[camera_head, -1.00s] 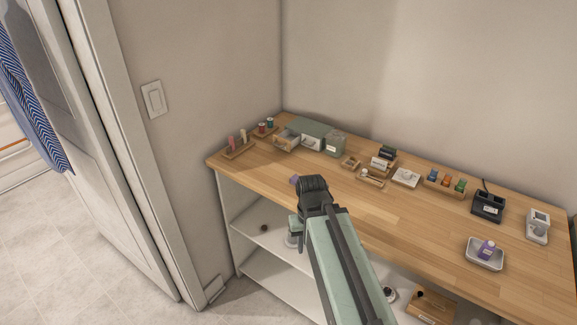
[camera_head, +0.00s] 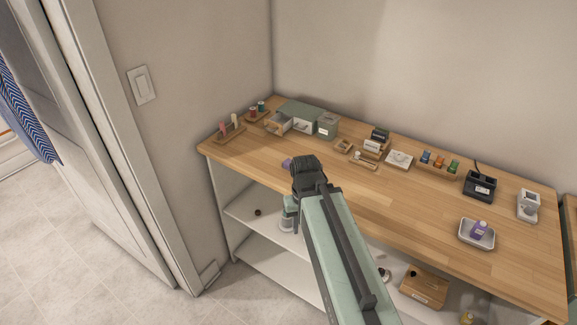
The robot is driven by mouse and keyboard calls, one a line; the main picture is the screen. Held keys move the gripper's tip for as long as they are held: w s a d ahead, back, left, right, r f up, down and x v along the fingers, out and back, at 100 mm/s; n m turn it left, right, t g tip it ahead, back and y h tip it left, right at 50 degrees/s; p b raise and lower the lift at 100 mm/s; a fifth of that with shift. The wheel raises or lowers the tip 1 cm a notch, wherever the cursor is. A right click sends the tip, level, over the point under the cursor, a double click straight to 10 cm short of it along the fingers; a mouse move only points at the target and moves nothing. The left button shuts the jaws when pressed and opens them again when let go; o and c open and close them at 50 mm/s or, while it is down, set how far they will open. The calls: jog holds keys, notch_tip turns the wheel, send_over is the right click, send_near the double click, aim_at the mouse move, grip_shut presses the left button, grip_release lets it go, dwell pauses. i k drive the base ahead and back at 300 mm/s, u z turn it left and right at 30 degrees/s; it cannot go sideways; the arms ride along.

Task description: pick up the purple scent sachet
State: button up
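A small purple object (camera_head: 287,163), which looks like the scent sachet, shows at the left edge of my gripper (camera_head: 305,166), near the table's front edge. The gripper hides most of it. I cannot tell whether the sachet lies on the wooden table (camera_head: 400,205) or is held. The fingertips are hidden behind the dark wrist, so I cannot see whether they are open or shut.
A purple bottle (camera_head: 479,230) stands in a white tray (camera_head: 466,242) at the right. Grey-green boxes (camera_head: 327,125), small wooden holders (camera_head: 436,168) and a black device (camera_head: 480,186) line the back. The front middle of the table is clear.

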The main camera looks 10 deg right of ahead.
aim_at(286, 164)
jog(key=u, duration=0.05)
jog(key=k, duration=0.5)
jog(key=u, duration=0.8)
jog(key=i, duration=0.9)
jog(key=u, duration=1.1)
